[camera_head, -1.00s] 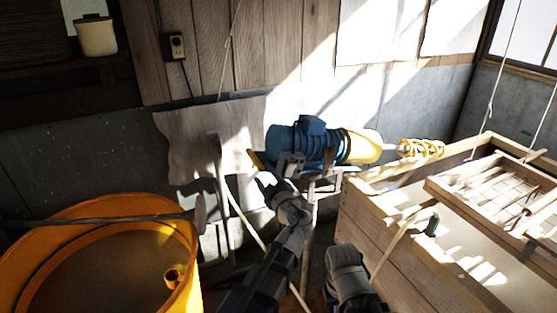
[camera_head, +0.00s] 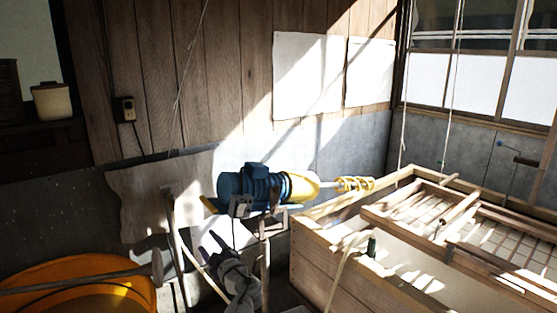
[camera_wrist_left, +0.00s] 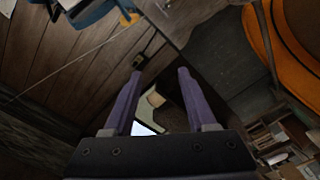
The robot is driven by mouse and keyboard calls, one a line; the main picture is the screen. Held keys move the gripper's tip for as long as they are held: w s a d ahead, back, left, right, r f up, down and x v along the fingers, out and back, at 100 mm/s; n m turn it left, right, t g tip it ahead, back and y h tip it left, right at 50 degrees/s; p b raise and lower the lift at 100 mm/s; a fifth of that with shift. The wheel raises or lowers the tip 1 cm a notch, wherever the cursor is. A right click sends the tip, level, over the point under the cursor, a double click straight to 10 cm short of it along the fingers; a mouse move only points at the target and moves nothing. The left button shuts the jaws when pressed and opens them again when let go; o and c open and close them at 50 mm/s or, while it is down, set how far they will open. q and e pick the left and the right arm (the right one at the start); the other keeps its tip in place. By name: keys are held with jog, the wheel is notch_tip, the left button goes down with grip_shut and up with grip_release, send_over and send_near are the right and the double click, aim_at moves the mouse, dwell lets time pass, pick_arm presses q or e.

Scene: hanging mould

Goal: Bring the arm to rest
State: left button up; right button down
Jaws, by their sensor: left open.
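My left gripper (camera_head: 222,243) is low in the middle of the head view, just below the blue motor (camera_head: 258,187) with its yellow housing and yellow spiral. The gripper is apart from the motor's stand, as far as I can tell. In the left wrist view its two purple fingers (camera_wrist_left: 155,98) are spread wide with nothing between them. Behind them are the wooden wall and a pale pot (camera_wrist_left: 155,98). My right gripper does not show.
A wooden vat (camera_head: 310,255) with a slatted frame (camera_head: 500,240) hung on cords stands at the right. An orange tub (camera_head: 125,290) with a long-handled tool across it is at the lower left. A wall outlet (camera_head: 124,110) is behind.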

pick_arm(q)
jog(key=s+d+f+m+g+h, duration=0.3)
jog(key=s+f+m+g, duration=0.55)
jog(key=s+f, duration=0.55)
jog(key=s+d+f+m+g+h, duration=0.6)
jog(key=s+d+f+m, duration=0.1)
jog(key=s+d+m, duration=0.4)
jog(key=shift+s+f+m, duration=0.4)
jog(key=shift+s+m, duration=0.35)
jog(key=shift+s, duration=0.35)
